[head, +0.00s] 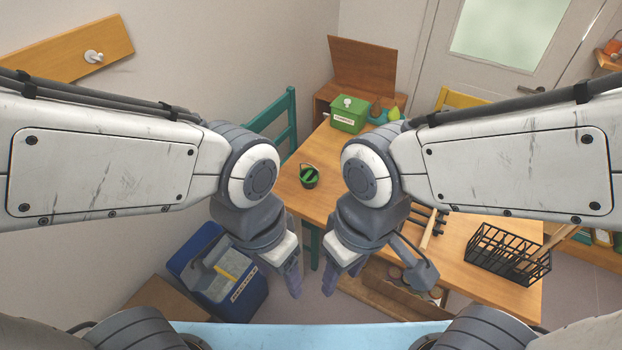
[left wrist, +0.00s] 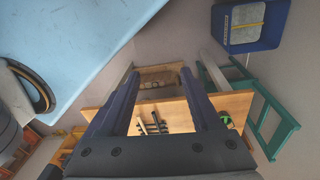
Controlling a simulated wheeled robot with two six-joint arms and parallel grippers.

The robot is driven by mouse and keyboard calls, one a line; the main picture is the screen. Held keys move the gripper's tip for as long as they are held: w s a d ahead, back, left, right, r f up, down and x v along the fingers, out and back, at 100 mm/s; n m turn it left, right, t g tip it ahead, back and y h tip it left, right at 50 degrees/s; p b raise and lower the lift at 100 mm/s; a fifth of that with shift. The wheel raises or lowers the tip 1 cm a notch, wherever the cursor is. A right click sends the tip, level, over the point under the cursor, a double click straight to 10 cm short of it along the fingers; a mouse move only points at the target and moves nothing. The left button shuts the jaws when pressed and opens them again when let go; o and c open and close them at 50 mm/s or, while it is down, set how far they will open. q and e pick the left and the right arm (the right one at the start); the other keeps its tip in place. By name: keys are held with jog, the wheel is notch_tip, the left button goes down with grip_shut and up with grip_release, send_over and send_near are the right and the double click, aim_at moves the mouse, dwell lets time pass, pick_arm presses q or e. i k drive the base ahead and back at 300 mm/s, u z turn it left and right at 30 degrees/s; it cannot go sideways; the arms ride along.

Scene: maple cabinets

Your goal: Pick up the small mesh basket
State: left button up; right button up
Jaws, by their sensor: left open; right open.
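A black wire mesh basket (head: 508,258) stands on the right part of the wooden table (head: 470,236), with a light wooden piece at its right side. A small round dark container (head: 308,176) with green on it sits near the table's left edge. I cannot tell for sure which of the two is the small mesh basket. My left gripper (head: 293,275) is open and empty, in front of the table's left side. Its spread fingers show in the left wrist view (left wrist: 160,100). My right gripper (head: 332,272) is open and empty beside it, left of the wire basket.
A green box (head: 348,114) and small bottles stand at the table's back. A dark rack (head: 430,218) lies on the table, partly behind my right arm. A blue bin (head: 222,275) stands on the floor at left. A teal chair (head: 284,122) is by the table.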

aim_at(309, 176)
jog(key=k, duration=1.1)
jog(key=z, duration=0.85)
jog(key=i, duration=1.6)
jog(key=u, duration=0.5)
